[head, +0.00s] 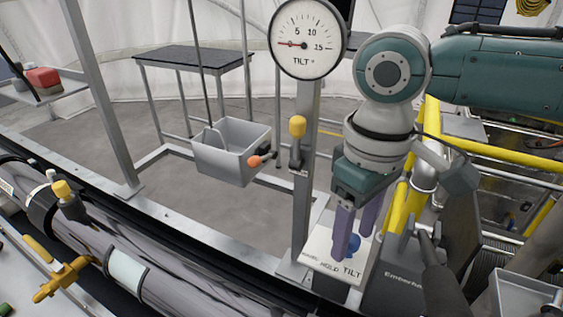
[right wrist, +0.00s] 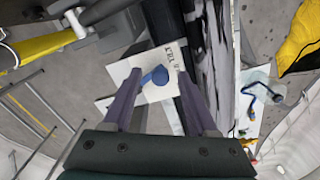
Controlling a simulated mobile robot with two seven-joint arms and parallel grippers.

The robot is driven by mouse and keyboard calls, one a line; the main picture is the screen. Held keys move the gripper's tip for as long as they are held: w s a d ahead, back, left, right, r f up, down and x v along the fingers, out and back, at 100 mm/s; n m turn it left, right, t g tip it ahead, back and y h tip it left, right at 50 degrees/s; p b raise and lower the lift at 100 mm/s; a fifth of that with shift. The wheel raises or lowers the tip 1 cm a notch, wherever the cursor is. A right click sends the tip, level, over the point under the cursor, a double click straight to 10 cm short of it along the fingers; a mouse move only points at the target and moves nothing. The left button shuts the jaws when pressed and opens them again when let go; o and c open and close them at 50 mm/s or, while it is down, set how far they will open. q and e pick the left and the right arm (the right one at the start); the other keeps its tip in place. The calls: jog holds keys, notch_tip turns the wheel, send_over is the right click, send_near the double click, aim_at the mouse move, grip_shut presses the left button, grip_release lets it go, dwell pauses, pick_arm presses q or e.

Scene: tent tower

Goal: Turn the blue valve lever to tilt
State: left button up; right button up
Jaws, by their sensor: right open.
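The blue valve lever (head: 353,243) sits on a white label plate (head: 325,262) with the words HOLD and TILT readable. In the head view my right gripper's finger partly covers the lever. In the right wrist view the blue lever (right wrist: 157,76) shows between the tips of the two fingers, with its rounded end over the plate. My right gripper (head: 352,247) points down over the plate, open, with a finger on either side of the lever. I cannot tell whether the fingers touch it. The TILT gauge (head: 308,40) has its red needle near the low end. My left gripper is not in view.
A grey post (head: 305,180) carries the gauge and a yellow-knobbed lever (head: 297,128). A grey bucket (head: 230,152) with an orange-tipped handle hangs left of it. Yellow rails (head: 500,160) and grey machinery crowd the right side. A large pipe (head: 150,275) runs along the lower left.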

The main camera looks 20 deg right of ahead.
jog(key=shift+c, duration=0.3)
grip_shut()
jog(key=shift+s+d+r+n+p, duration=0.2)
jog(key=shift+d+r+n+p, duration=0.15)
jog(key=shift+n+p, duration=0.65)
jog(key=shift+s+d+f+n+p, duration=0.15)
jog(key=shift+d+n+p, duration=0.3)
jog(key=shift+n+p, duration=0.45)
jog(key=shift+d+f+n, duration=0.2)
jog(key=shift+d+n, duration=0.05)
jog(key=shift+n, duration=0.35)
